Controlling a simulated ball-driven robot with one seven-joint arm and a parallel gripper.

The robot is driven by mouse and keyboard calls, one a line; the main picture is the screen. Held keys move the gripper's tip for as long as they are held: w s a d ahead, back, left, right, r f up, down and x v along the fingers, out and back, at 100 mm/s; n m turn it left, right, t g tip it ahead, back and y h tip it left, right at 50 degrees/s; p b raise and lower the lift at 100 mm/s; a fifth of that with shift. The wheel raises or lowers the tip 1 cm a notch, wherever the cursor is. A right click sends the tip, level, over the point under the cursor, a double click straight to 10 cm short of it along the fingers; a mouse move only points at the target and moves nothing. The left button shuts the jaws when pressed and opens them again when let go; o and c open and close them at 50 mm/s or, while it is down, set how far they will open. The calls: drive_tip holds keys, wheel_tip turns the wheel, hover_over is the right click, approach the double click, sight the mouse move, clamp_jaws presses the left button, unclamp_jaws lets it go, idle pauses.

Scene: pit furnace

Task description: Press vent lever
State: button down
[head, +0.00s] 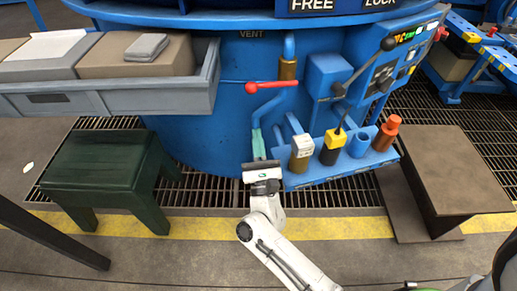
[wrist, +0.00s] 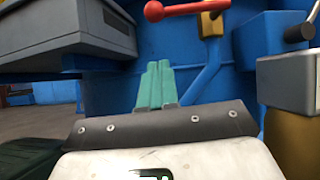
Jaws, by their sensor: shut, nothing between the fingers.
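The vent lever is a red bar with a ball at its left end (head: 272,86), set below the VENT label (head: 251,34) on the blue furnace wall. A bent blue rod (head: 268,106) runs down below it. In the wrist view the red bar (wrist: 190,8) is at the top, above and right of the fingers, with the blue rod (wrist: 205,75) to their right. My gripper (head: 257,131) has teal fingers, shut together and empty, below the red bar. The fingers also show in the wrist view (wrist: 157,84). Whether they touch the blue rod I cannot tell.
A blue rack (head: 330,177) with several coloured holders is right of my gripper. A control panel (head: 385,75) with a black-knobbed lever is above it. A grey tray (head: 130,100) juts out at left, above a green stool (head: 95,165). A brown table (head: 445,165) stands at right.

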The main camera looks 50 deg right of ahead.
drive_tip(key=w+d+r, duration=0.3)
drive_tip(key=r, duration=0.3)
drive_tip(key=shift+w+r, duration=0.3)
drive_tip(key=shift+r+m, duration=0.1)
drive_tip(key=shift+m, duration=0.2)
